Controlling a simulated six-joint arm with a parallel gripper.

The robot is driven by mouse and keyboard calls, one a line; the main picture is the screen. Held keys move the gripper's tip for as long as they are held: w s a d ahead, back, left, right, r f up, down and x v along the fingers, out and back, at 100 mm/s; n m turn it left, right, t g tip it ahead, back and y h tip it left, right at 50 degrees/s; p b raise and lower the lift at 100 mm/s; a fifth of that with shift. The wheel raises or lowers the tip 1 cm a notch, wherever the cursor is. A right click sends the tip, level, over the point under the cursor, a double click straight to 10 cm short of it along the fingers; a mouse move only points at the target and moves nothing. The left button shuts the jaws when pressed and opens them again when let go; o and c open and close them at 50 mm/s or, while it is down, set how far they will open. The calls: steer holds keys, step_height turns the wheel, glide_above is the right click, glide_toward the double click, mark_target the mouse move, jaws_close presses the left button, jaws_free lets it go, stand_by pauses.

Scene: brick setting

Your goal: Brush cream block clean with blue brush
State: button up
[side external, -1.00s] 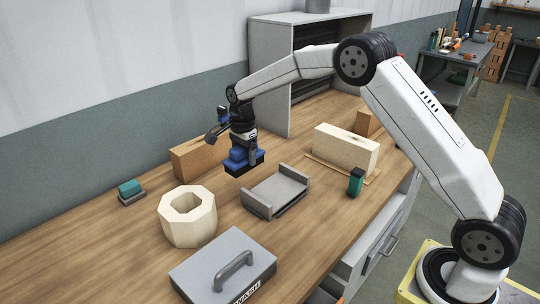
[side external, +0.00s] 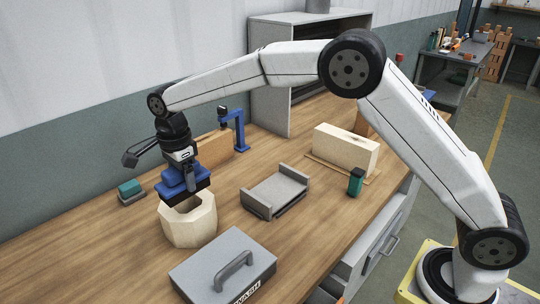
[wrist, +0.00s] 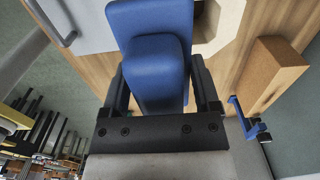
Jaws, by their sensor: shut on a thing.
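My gripper (side external: 182,168) is shut on the blue brush (side external: 183,186), its dark bristles facing down. The brush is over the back rim of the cream eight-sided block (side external: 188,228) with a hollow in its middle; I cannot tell whether the bristles touch it. In the wrist view the brush (wrist: 148,35) fills the space between the fingers, and part of the cream eight-sided block (wrist: 228,22) shows behind it. A second cream block (side external: 346,152), long and rectangular with a dark mark on top, stands on a thin brown board to the right.
A grey cradle (side external: 262,203) stands mid-table, with a green bottle (side external: 355,183) to its right. A grey handled box (side external: 205,274) is in front. A brown brick (side external: 217,150) and blue stand (side external: 239,130) are behind. A teal-topped pad (side external: 131,187) lies left.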

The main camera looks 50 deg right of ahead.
steer(key=shift+f, duration=0.15)
steer(key=shift+f, duration=3.2)
steer(key=shift+d+f, duration=0.45)
steer(key=shift+f, duration=0.15)
steer(key=shift+d+f, duration=0.1)
steer(key=shift+d, duration=1.4)
steer(key=shift+a, duration=2.05)
steer(key=shift+d+r, duration=0.15)
steer(key=shift+r, duration=3.95)
